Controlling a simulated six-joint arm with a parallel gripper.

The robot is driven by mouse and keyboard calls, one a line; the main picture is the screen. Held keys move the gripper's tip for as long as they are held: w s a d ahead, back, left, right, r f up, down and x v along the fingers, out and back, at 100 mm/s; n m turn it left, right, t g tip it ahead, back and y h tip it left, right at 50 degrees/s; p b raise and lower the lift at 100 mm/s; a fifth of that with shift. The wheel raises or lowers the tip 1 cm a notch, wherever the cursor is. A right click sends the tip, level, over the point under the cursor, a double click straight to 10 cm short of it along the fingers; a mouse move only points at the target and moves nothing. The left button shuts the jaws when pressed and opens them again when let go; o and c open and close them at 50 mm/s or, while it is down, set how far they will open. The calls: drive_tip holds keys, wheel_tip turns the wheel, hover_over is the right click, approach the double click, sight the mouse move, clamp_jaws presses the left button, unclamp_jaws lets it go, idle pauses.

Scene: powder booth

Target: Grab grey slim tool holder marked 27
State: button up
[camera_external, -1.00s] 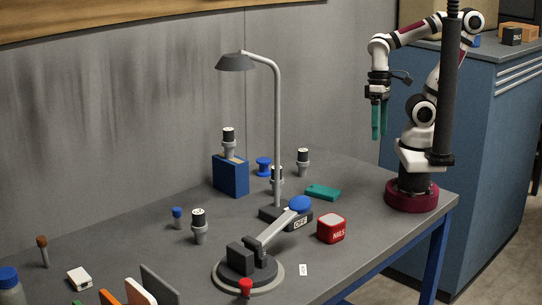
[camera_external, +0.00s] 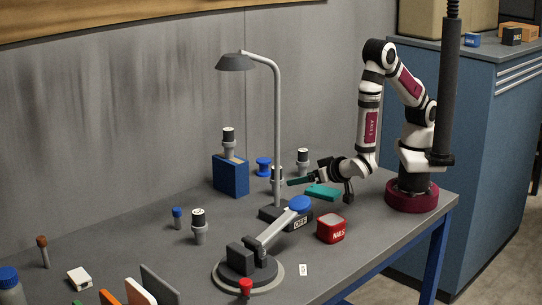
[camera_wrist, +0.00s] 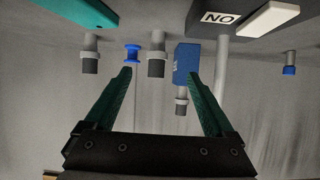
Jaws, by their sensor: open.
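Several grey tool holders with black tops stand about the table, and I cannot read their numbers. One holder (camera_external: 277,174) stands behind the lamp post; one (camera_external: 303,158) stands right of it near the wall; one (camera_external: 228,150) is on the blue box; one (camera_external: 199,232) stands at front left. My gripper (camera_external: 292,182) is low and level, pointing left towards the holder behind the lamp. In the upside-down wrist view my gripper (camera_wrist: 159,75) is open and empty, with one holder (camera_wrist: 156,58) seen between the fingertips, beyond them.
The blue box (camera_external: 231,178) and blue spool (camera_external: 264,166) stand behind. The lamp post (camera_external: 278,120) is close left of my fingers. A teal block (camera_external: 323,192) lies beneath my gripper, with a red box (camera_external: 331,229) in front. Bare table (camera_external: 150,240) lies at left.

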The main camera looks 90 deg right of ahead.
sight(281, 178)
drive_tip(key=shift+d+h, duration=0.35)
drive_tip(key=shift+h, duration=0.15)
drive_tip(key=x, duration=0.9)
drive_tip(key=shift+w+d+r, duration=0.1)
drive_tip(key=shift+w+d, duration=0.1)
drive_tip(key=shift+d, duration=0.05)
drive_tip(key=x, duration=0.6)
drive_tip(key=shift+w+a+r, duration=0.1)
drive_tip(key=shift+w+a, duration=0.05)
clamp_jaws()
